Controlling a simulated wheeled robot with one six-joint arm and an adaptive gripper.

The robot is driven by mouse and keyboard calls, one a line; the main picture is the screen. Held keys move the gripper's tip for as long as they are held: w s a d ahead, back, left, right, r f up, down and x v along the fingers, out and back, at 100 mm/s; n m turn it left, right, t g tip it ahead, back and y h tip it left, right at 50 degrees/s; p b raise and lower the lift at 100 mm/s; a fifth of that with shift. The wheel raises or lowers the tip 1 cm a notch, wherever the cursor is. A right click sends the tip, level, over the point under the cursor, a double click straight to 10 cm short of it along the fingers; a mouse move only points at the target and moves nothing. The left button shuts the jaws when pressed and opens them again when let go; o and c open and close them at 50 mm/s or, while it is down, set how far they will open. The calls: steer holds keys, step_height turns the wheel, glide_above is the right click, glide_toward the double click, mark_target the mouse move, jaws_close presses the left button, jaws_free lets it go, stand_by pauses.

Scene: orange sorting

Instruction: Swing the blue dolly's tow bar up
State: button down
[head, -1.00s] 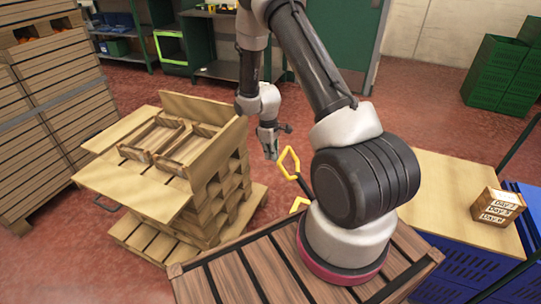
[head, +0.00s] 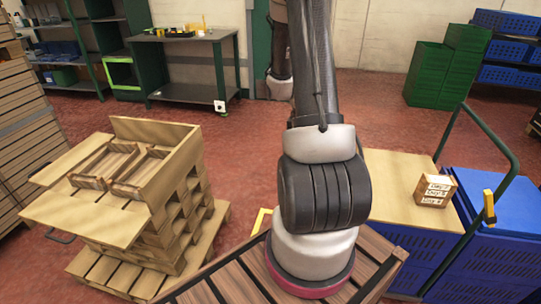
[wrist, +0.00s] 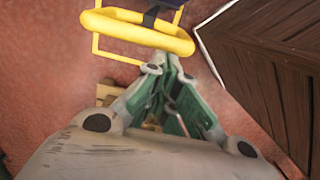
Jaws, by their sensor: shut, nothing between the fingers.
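A thick yellow loop handle (wrist: 135,33), seemingly the tow bar's grip, crosses the top of the wrist view. A dark piece passes by its middle, and a small dark blue part (wrist: 165,4) shows at the top edge. My gripper (wrist: 172,72) is shut and empty, its green-padded fingers just below the loop in the picture. I cannot tell whether they touch it. In the head view my arm hides the gripper and the loop. The dolly's body cannot be made out.
Left stands a pallet stack (head: 165,215) with wooden trays. Right are a wooden top (head: 395,185) with a small labelled crate (head: 435,189) and blue crates (head: 505,215). Red floor (head: 240,150) lies open behind.

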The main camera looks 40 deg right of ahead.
steer(key=s+d+r, duration=0.1)
steer(key=s+d, duration=0.6)
steer(key=s, duration=0.3)
steer(key=shift+d, duration=0.4)
step_height(320, 180, up, 9)
steer(key=shift+s+d+r, duration=0.2)
steer(key=shift+s, duration=0.05)
stand_by(0.7)
